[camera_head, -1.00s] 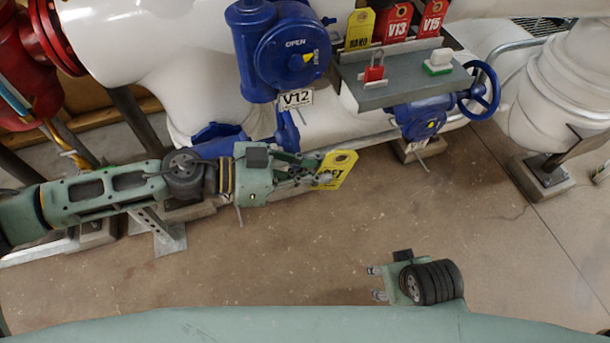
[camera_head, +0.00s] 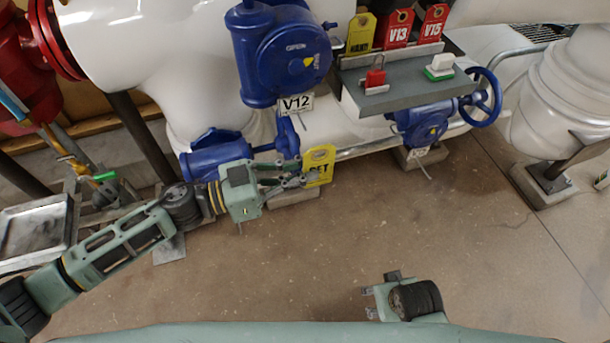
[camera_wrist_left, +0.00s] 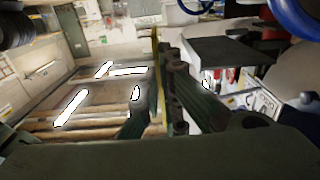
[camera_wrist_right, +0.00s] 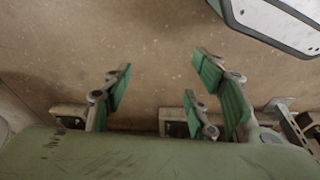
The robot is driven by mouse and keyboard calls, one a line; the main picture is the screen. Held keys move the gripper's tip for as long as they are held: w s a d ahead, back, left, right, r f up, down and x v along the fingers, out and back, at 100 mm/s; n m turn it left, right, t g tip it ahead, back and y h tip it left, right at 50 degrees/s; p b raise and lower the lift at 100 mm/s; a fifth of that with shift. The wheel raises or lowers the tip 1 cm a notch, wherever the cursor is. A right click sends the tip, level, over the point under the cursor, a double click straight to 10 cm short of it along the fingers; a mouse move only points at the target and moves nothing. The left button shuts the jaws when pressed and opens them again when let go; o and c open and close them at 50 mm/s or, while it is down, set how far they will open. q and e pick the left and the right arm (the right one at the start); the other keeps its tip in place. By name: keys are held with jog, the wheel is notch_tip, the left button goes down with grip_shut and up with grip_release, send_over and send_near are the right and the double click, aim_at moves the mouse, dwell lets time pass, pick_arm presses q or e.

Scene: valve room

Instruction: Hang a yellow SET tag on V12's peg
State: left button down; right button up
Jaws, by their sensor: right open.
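A yellow SET tag (camera_head: 319,165) is held at the fingertips of my left gripper (camera_head: 303,178), right of and below the V12 label (camera_head: 296,103). The left wrist view shows the tag edge-on (camera_wrist_left: 156,75) between the fingers. The V12 valve (camera_head: 282,55) is a blue actuator with an OPEN dial. I cannot make out its peg. My right gripper (camera_head: 368,302) is open and empty low over the floor; its spread fingers also show in the right wrist view (camera_wrist_right: 165,95).
The floor in front is clear.

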pick_arm(q)
jog(key=w+b, duration=0.1)
jog(key=w+a+b, duration=0.1)
jog(key=w, duration=0.1)
jog(key=w+b, duration=0.1)
jog(key=shift+w+a+f, duration=0.2)
jog(key=shift+a, duration=0.05)
pick_arm(e)
jog(key=w+v, duration=0.2)
jog(key=v, duration=0.8)
jog(key=shift+r+t, duration=0.3)
jog(key=shift+r, duration=0.25)
jog(key=shift+s+d+r, duration=0.1)
jog(key=shift+s+r, duration=0.1)
jog(key=shift+r, duration=0.15)
jog(key=shift+s+r, duration=0.1)
jog(key=shift+r, duration=0.25)
pick_arm(q)
jog(key=shift+w, duration=0.1)
pick_arm(e)
jog(key=shift+f, duration=0.1)
pick_arm(q)
jog(key=shift+w+a, duration=0.2)
jog(key=shift+a, duration=0.05)
pick_arm(e)
jog(key=shift+w+f, duration=0.25)
jog(key=shift+f, duration=0.35)
jog(key=shift+f, duration=0.2)
